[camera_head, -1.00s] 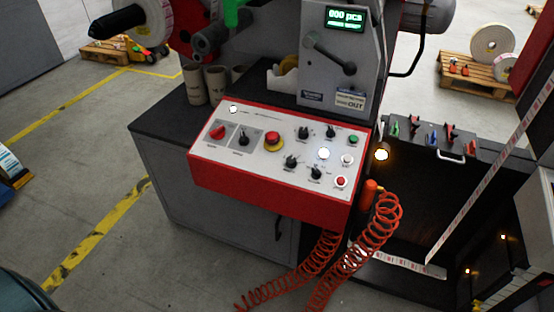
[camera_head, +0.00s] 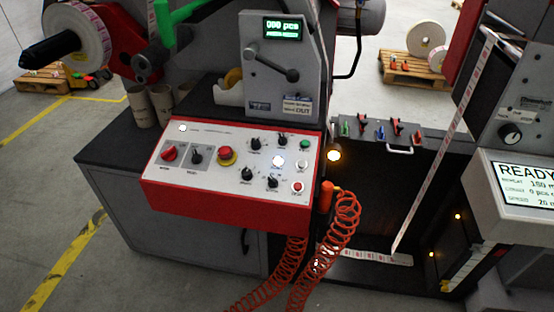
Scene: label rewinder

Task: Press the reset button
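The red control panel (camera_head: 235,208) with a white face is in the middle of the view. On its face are a lit white button (camera_head: 278,162), a small white button (camera_head: 302,166), a green button (camera_head: 304,145) and a small red button (camera_head: 297,187). The small labels are too blurred to read, so I cannot tell which one is the reset button. Neither of my grippers is in view.
Several black knobs and a red rotary switch (camera_head: 169,153) share the panel face. A coiled orange hose (camera_head: 345,213) hangs at the panel's right. A counter display (camera_head: 283,28) is above. A screen reading READY (camera_head: 528,184) stands at right. A label web (camera_head: 440,150) runs diagonally.

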